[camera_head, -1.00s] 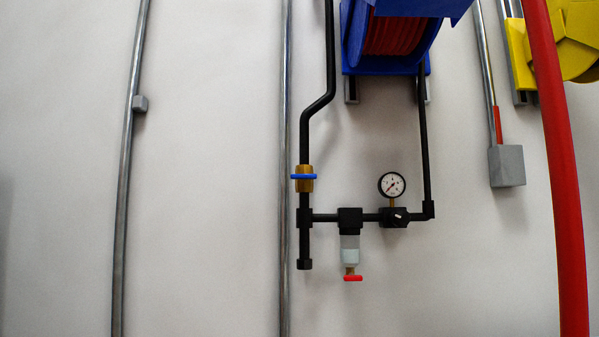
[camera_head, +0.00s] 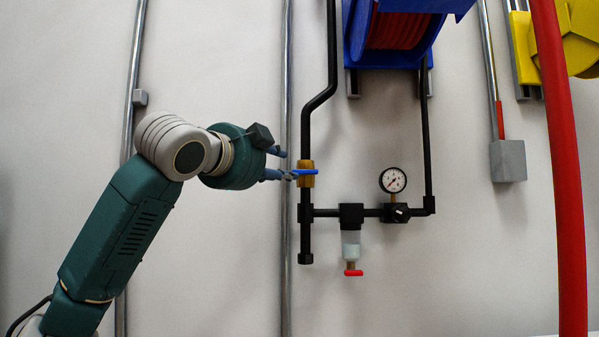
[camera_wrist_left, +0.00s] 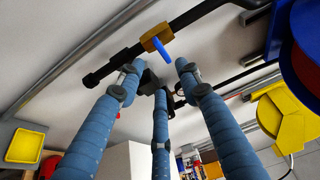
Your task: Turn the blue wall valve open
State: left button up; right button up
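The blue valve handle (camera_head: 306,172) lies crosswise over the brass valve body (camera_head: 307,181) on a black vertical pipe. In the left wrist view the handle (camera_wrist_left: 162,49) stands out from the brass body (camera_wrist_left: 152,38), just beyond the fingertips. My left gripper (camera_head: 283,165) is close to the left side of the handle in the head view, one finger beside its left end. In the left wrist view my left gripper's three blue fingers (camera_wrist_left: 160,74) are spread apart with nothing between them. I cannot tell whether a finger touches the handle. My right gripper is not in view.
A grey conduit (camera_head: 286,270) runs vertically behind the fingers. A gauge (camera_head: 393,180) and a filter with a red knob (camera_head: 353,272) sit right of the valve. A blue hose reel (camera_head: 390,58) is above, and a red hose (camera_head: 560,160) hangs at the right.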

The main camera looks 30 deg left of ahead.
aim_at(301, 173)
pick_arm(q)
jog(key=w+p, duration=0.1)
jog(key=w, duration=0.2)
jog(key=w+a+p, duration=0.1)
jog(key=w+p, duration=0.1)
jog(key=w, duration=0.1)
jog(key=w+p, duration=0.1)
jog(key=w, duration=0.3)
jog(key=shift+a+p, duration=0.2)
jog(key=shift+p, duration=0.2)
jog(key=shift+w, duration=0.45)
jog(key=shift+f, duration=0.1)
jog(key=shift+s, duration=0.1)
grip_shut()
